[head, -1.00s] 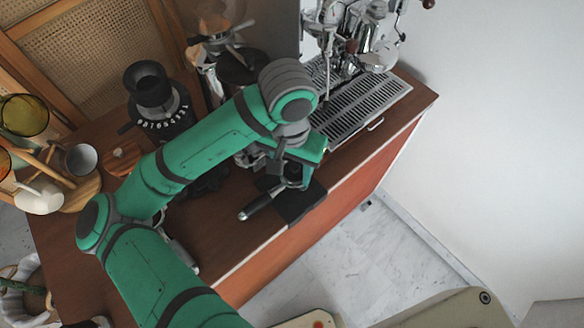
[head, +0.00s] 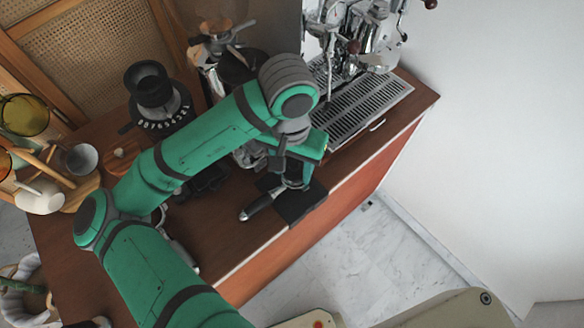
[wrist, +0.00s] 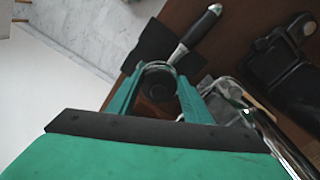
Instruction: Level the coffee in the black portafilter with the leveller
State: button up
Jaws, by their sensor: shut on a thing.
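The black portafilter rests on a dark mat (head: 306,206) near the counter's front edge; its handle (head: 262,205) points to the lower left. In the wrist view the handle (wrist: 196,35) runs to the upper right from a round head. My gripper (head: 292,183) is over the portafilter's head and hides most of it. In the wrist view my gripper (wrist: 158,82) is shut on the leveller, a dark round piece (wrist: 158,76) between the fingers. The leveller is at the portafilter's head; whether it touches the coffee is hidden.
The espresso machine's drip tray (head: 362,105) is to the right. A black grinder (head: 158,98) stands at the left, with a wooden tray and cups beyond. A black item (wrist: 285,70) and a chrome item (wrist: 232,98) lie close by in the wrist view.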

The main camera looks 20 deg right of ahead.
jog(key=shift+r, duration=0.4)
jog(key=shift+s+d+r, duration=0.1)
jog(key=shift+r, duration=0.45)
jog(key=shift+r, duration=0.25)
jog(key=shift+r, duration=2.45)
